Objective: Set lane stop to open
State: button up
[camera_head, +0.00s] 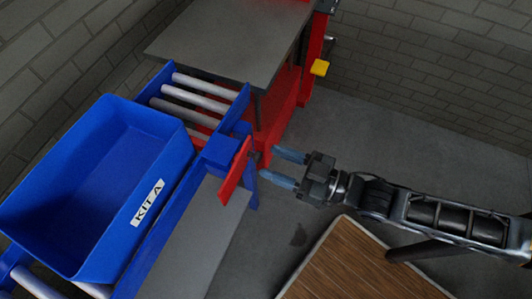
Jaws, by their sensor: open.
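The lane stop appears as a red flat lever (234,173) beside a blue block (219,153) on the roller lane's right side. It slants down toward the lower left. Whether this is its open or closed position I cannot tell. My gripper (267,163) comes in from the right with its two blue-grey fingers apart and pointing left. The fingertips are just right of the lever's upper end. A small gap shows between them and the lever, and nothing is between the fingers.
A blue bin labelled KIT A (95,190) sits on the roller lane (195,92) at left. A red frame with a grey tabletop (230,38) stands behind. A brown wood-topped surface (350,265) lies below my arm. Grey floor is clear at right.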

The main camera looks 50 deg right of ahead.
aim_at(261, 158)
jog(key=shift+x, duration=1.6)
grip_shut()
